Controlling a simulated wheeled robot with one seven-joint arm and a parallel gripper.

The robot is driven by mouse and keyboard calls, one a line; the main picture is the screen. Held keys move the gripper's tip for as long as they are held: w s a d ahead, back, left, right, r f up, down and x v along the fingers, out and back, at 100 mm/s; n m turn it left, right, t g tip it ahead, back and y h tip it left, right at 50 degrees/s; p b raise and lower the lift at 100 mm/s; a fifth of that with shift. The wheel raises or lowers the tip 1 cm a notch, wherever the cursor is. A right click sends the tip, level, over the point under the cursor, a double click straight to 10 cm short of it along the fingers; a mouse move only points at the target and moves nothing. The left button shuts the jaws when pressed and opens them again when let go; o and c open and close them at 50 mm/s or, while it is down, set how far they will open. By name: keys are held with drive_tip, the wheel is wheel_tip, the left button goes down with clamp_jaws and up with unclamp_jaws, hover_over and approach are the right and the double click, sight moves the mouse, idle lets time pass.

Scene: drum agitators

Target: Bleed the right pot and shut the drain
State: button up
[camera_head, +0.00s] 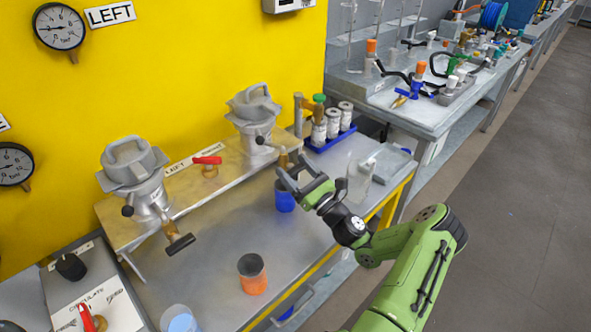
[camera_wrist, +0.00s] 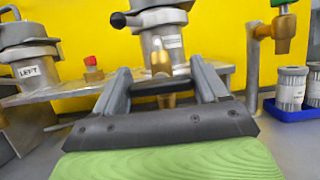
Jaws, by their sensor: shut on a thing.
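The right pot (camera_head: 255,115) is a grey lidded vessel on the raised shelf. It also shows in the wrist view (camera_wrist: 160,20), with a label too blurred to read. My gripper (camera_wrist: 162,86) is shut on this handle, one finger on each side; in the head view my gripper (camera_head: 294,176) is at the pot's front, partly hiding the drain. A blue cup (camera_head: 285,200) stands on the bench below it. Whether liquid runs is hidden.
The left pot (camera_head: 135,172) has its own drain handle (camera_head: 180,244) jutting forward. A red-handled valve (camera_head: 208,160) sits between the pots. An orange-and-dark cup (camera_head: 252,275), a clear vessel (camera_head: 360,178) and a blue rack of bottles (camera_head: 330,138) stand around. The middle bench is clear.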

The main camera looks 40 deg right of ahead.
drive_tip(key=shift+n, duration=0.4)
drive_tip(key=n+g+y, duration=0.1)
drive_tip(key=n+y, duration=0.1)
drive_tip(key=n, duration=0.2)
drive_tip(key=n+g+y, duration=0.1)
drive_tip(key=n+y, duration=0.1)
drive_tip(key=n, duration=0.3)
drive_tip(key=shift+y, duration=0.3)
drive_tip(key=n+g+y, duration=0.1)
drive_tip(key=n, duration=0.3)
drive_tip(key=n+g, duration=0.1)
drive_tip(key=n, duration=0.3)
drive_tip(key=shift+a+f+g+y, duration=0.1)
drive_tip(key=shift+f+g+y, duration=0.05)
drive_tip(key=shift+g+y, duration=0.25)
drive_tip(key=o, duration=1)
drive_tip(key=shift+c, duration=0.2)
drive_tip(key=p+v, duration=0.1)
drive_tip(key=v, duration=1.4)
drive_tip(key=shift+s, duration=0.35)
